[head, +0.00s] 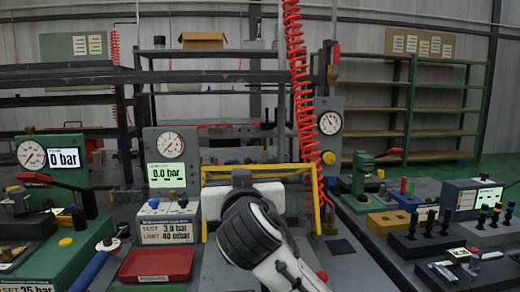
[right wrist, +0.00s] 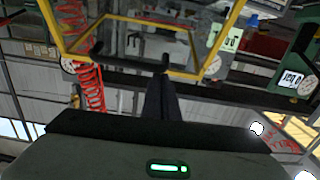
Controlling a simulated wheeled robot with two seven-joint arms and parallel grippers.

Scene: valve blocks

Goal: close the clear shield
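The clear shield (head: 280,166) is a see-through pane in a yellow frame, standing raised at the middle of the bench behind my right arm. Its frame also crosses the upper part of the right wrist view (right wrist: 223,40), which looks upside down. My right gripper (right wrist: 162,78) shows there as dark fingers close together, pointing toward the frame's edge with nothing seen between them. I cannot tell whether they touch the frame. In the head view my white and black right wrist hides the fingers and the shield's lower middle. My left gripper is in neither view.
A red tray (head: 157,265) and a grey test box (head: 167,222) stand left of the shield. Valve blocks (head: 428,240) and a green press (head: 363,178) stand at right. Grey bench top shows right of my arm.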

